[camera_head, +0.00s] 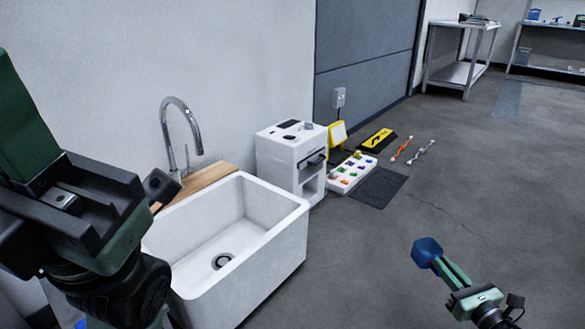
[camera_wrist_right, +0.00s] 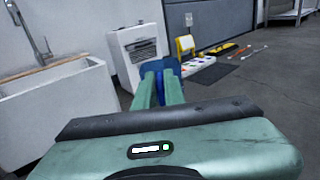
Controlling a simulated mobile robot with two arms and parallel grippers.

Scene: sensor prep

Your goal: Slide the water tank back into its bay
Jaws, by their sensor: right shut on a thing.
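My right gripper (camera_head: 440,262) is shut on a dark blue block, which I take for the water tank (camera_head: 426,250). It holds the tank at its fingertips, over the open floor right of the sink. The tank also shows in the right wrist view (camera_wrist_right: 160,66), beyond the two green fingers, in front of the white machine's lower part. The white machine (camera_head: 276,160) stands against the wall behind the sink, with a dark slot and a recess below it on its right-facing side; I cannot tell which is the bay. My left gripper (camera_head: 70,190) is close at the left, its fingertips not clearly shown.
A white sink (camera_head: 290,230) with a tap stands left of the machine. Right of the machine lie a white tray of coloured pieces (camera_head: 340,184), a yellow sign (camera_head: 338,134), a dark mat (camera_head: 392,182) and a yellow-black case (camera_head: 378,140).

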